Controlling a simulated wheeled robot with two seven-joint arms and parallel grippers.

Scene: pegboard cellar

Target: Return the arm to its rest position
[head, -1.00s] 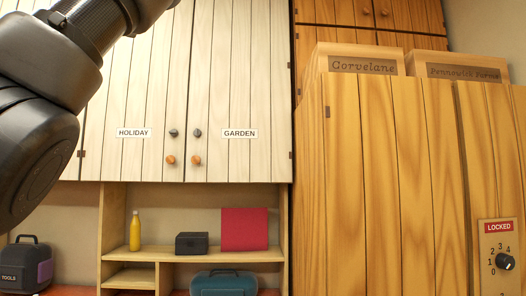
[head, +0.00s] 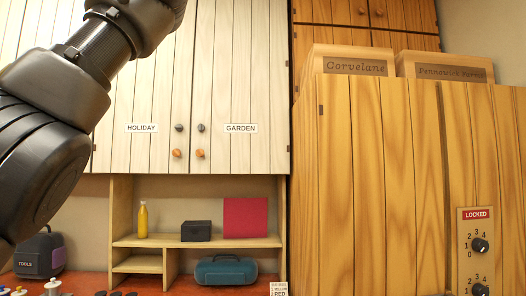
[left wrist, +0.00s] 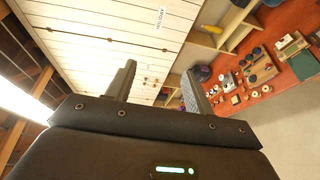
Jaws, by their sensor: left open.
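My left arm comes in at the left of the head view, dark and close to the camera, in front of the white cabinet. Its gripper is outside that view. In the left wrist view my left gripper (left wrist: 160,92) is open, with its two fingers apart and nothing between them. The white cabinet and the workbench lie beyond the fingers, at a distance. My right gripper is in neither view.
The white cabinet (head: 230,70) has HOLIDAY and GARDEN doors, both shut. A wooden cabinet (head: 380,190) with a LOCKED dial panel (head: 476,245) stands at right. Below are a shelf (head: 265,241), a teal case (head: 226,270) and a TOOLS box (head: 40,252). The red bench (left wrist: 285,85) holds several small items.

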